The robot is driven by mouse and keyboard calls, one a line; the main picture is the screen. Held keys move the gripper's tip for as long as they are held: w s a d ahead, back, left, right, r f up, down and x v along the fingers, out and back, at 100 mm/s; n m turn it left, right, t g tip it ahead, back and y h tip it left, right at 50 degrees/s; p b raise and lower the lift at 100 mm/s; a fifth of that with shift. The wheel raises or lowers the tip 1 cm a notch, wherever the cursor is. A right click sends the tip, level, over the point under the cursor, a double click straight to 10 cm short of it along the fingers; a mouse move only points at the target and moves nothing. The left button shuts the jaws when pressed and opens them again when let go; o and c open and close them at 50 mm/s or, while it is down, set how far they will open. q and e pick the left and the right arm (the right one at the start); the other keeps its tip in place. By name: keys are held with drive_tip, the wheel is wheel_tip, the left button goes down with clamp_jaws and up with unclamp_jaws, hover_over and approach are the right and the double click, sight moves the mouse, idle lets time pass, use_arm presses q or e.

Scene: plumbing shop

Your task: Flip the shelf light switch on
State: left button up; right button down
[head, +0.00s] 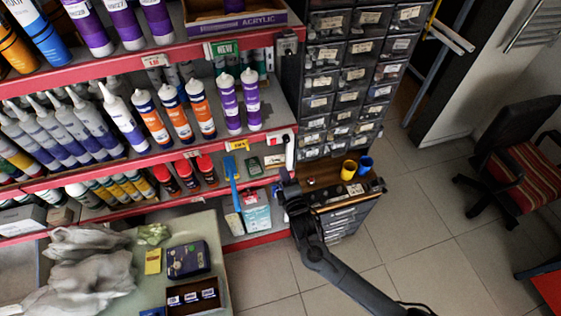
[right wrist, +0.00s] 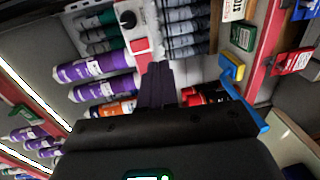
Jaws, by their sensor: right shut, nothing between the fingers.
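A white switch plate (head: 290,152) is at the right end of the middle shelf's red edge. In the right wrist view a pale plate with a black round knob (right wrist: 127,19) shows on that red and white shelf edge. I cannot tell whether the switch is on or off. My right gripper (head: 287,178) is shut and empty, just below the plate in the head view. In the right wrist view its dark fingers (right wrist: 157,85) are together, near the shelf edge. Any contact with the switch is unclear. My left gripper is out of view.
Purple tubes (head: 251,100) stand on the shelf left of the plate. A cabinet of small drawers (head: 340,75) stands to the right. Open floor (head: 440,245) lies right.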

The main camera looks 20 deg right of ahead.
drive_tip(key=s, duration=0.4)
drive_tip(key=shift+s+a+f, duration=0.2)
drive_tip(key=shift+s+f, duration=0.05)
drive_tip(key=shift+f, duration=0.05)
